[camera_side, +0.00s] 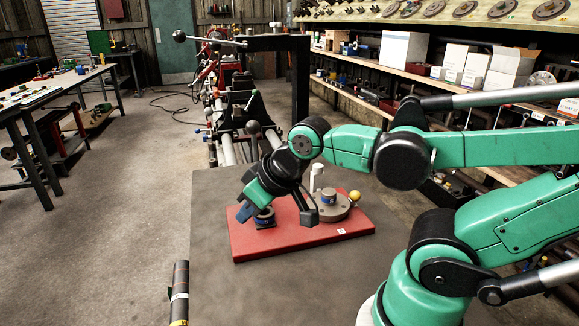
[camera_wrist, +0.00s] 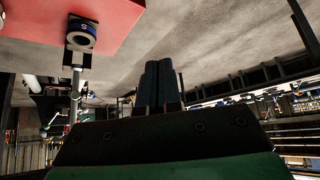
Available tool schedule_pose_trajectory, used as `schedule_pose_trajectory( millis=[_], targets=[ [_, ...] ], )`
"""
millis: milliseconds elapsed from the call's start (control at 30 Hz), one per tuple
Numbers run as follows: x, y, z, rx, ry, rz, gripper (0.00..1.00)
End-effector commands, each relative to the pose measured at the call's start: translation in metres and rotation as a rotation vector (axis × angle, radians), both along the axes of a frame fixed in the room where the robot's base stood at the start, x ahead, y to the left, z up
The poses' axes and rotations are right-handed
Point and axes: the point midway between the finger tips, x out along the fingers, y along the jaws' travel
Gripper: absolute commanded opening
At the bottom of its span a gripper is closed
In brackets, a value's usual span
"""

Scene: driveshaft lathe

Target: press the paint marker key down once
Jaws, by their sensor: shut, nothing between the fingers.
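A red board (camera_side: 300,238) lies on the grey table and bears several small fittings. A dark round fitting with a blue band (camera_side: 264,218) stands at its left; a similar ring-shaped one marked "S" (camera_wrist: 81,38) shows in the wrist view. A round grey base (camera_side: 338,208) to the right carries a blue-banded piece (camera_side: 328,197), a white post (camera_side: 317,176) and a yellow ball knob (camera_side: 355,196). I cannot tell which is the paint marker key. My gripper (camera_side: 243,212) tilts down-left near the left fitting; contact is unclear. Its fingers (camera_wrist: 158,62) are together and empty.
The grey table (camera_side: 215,290) is bare in front of the board. A lathe with lever handles (camera_side: 240,100) stands behind it. A dark cylinder (camera_side: 180,290) is by the left edge. Shelves with boxes (camera_side: 403,48) line the right wall.

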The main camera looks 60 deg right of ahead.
Motion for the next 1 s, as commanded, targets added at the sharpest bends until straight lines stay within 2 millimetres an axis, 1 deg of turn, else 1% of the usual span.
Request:
schedule_pose_trajectory(
  millis=[400,467,567,667,767,800,867,900,967,1000],
  targets=[
    [0.001,-0.001,0.000,0.002,0.001,-0.005,0.00],
    [0.002,-0.004,0.002,0.011,0.003,-0.019,0.00],
    [0.008,-0.018,0.007,0.044,0.011,-0.078,0.00],
    [0.018,-0.044,0.016,0.104,0.019,-0.174,0.00],
    [0.027,-0.080,0.027,0.183,0.013,-0.292,0.00],
    [0.030,-0.096,0.031,0.216,0.007,-0.338,0.00],
    [0.033,-0.121,0.037,0.264,-0.009,-0.407,0.00],
    [0.034,-0.139,0.041,0.298,-0.023,-0.452,0.00],
    [0.034,-0.166,0.047,0.343,-0.048,-0.517,0.00],
    [0.032,-0.184,0.050,0.370,-0.068,-0.555,0.00]
  ],
)
